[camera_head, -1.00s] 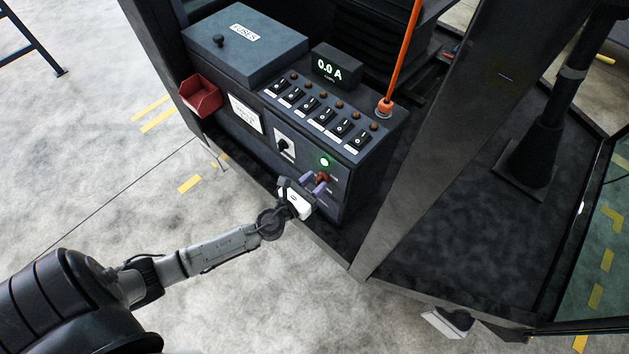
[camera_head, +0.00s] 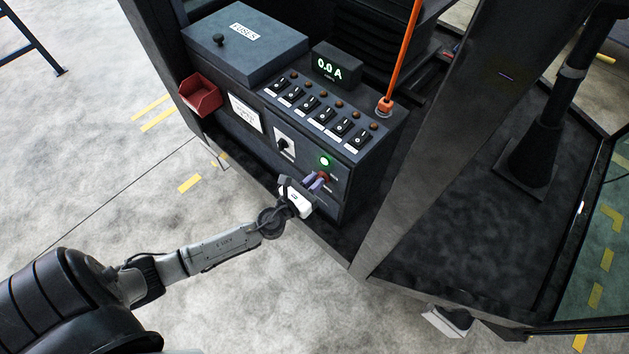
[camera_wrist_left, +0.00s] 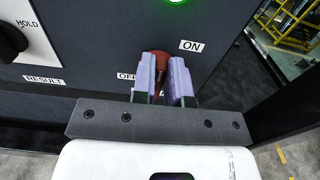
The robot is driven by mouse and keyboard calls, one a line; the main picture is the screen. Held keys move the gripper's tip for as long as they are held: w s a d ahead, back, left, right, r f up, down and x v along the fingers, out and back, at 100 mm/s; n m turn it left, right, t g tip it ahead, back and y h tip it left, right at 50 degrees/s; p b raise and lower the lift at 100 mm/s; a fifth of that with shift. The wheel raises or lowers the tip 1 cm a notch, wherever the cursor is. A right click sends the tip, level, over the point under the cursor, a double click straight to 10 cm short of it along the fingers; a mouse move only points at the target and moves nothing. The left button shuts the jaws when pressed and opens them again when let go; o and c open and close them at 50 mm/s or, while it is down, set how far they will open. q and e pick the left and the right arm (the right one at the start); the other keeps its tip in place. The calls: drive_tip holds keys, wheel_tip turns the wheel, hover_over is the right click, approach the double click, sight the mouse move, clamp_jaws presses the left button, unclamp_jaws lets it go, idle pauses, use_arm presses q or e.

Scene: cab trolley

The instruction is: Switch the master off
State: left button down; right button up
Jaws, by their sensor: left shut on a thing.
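The master switch is a red knob (camera_head: 324,176) on the front face of the dark console (camera_head: 352,182), below a lit green lamp (camera_head: 325,161). In the left wrist view the red knob (camera_wrist_left: 161,62) shows between the two purple fingers, with an ON label (camera_wrist_left: 191,46) to its upper right and a partly hidden OFF label (camera_wrist_left: 126,76) to its lower left. My left gripper (camera_head: 316,183) is shut on the knob, and its fingers (camera_wrist_left: 164,80) cover much of it. The knob's exact angle is hard to tell. My right gripper is not in view.
A rotary HOLD knob (camera_head: 284,146) sits left of the lamp. The console top carries a row of rocker switches (camera_head: 318,115), a display reading 0.0 A (camera_head: 338,68) and a fuse box (camera_head: 245,45). A red bin (camera_head: 201,95) hangs at left. A dark post (camera_head: 425,150) stands at right.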

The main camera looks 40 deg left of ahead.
use_arm(q)
drive_tip(key=n+b, duration=0.1)
drive_tip(key=n, duration=0.3)
drive_tip(key=shift+a+f+b, duration=0.2)
drive_tip(key=shift+a+b, duration=0.15)
drive_tip(key=shift+b, duration=0.05)
drive_tip(key=n, duration=0.6)
drive_tip(key=a+f+n+b, duration=0.1)
drive_tip(key=n, duration=0.3)
drive_tip(key=shift+a, duration=0.1)
drive_tip(key=shift+f+n+p, duration=0.25)
drive_tip(key=shift+n+p, duration=0.1)
drive_tip(key=shift+n, duration=1.65)
